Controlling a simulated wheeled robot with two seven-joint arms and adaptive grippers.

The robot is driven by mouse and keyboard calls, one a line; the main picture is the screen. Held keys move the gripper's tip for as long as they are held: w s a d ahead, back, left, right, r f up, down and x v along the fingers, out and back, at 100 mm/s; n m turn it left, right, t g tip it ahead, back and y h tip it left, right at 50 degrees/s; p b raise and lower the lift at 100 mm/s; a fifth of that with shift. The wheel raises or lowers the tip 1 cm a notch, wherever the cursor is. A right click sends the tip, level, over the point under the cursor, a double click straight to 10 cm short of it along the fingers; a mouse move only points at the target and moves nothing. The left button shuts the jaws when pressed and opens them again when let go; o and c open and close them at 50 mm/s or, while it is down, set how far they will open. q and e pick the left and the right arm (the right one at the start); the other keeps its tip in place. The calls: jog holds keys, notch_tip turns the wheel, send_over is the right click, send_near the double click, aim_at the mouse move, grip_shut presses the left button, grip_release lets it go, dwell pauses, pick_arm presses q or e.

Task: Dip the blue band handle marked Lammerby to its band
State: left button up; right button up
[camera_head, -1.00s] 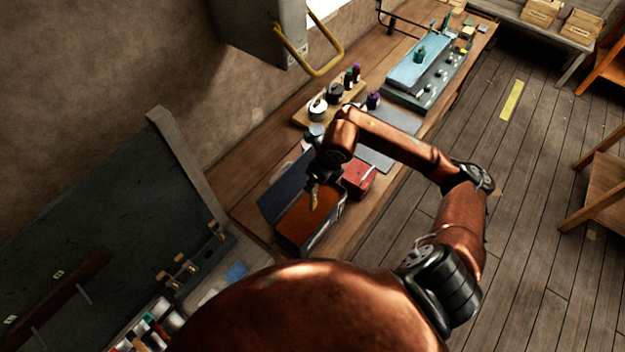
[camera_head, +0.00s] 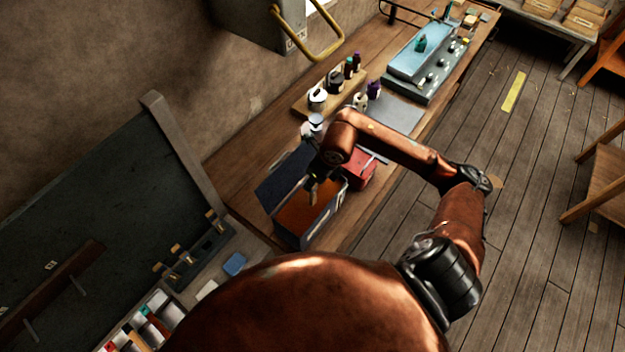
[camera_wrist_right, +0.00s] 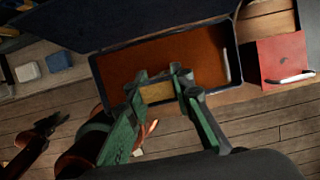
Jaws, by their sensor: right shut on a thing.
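My right gripper (camera_head: 317,176) is shut on a pale wooden handle (camera_head: 312,191), which also shows between the fingers in the right wrist view (camera_wrist_right: 157,92). The handle is over the open dark box (camera_head: 327,218) with a flat orange-brown inside (camera_head: 300,210); the box also shows in the wrist view (camera_wrist_right: 95,70). I cannot tell whether the handle's lower end touches the orange-brown surface. No blue band or Lammerby marking can be read on it. A dark gripper-like part on a copper arm (camera_wrist_right: 42,130), perhaps my left gripper, shows at the wrist view's left edge.
A red box (camera_head: 359,170) stands right beside the dark box, whose open lid (camera_head: 283,172) is at the wall side. A rack (camera_head: 205,250) with several wooden handles is at the lower left. Bottles (camera_head: 350,70) and a blue-topped machine (camera_head: 420,55) stand farther along the bench.

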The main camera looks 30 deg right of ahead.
aim_at(312, 197)
jog(key=shift+f+b, duration=4.55)
jog(key=shift+f, duration=0.6)
jog(key=shift+f+b, duration=0.2)
jog(key=shift+b, duration=0.1)
jog(key=shift+r, duration=0.1)
jog(key=shift+r+p, duration=3.8)
jog(key=shift+r, duration=3.65)
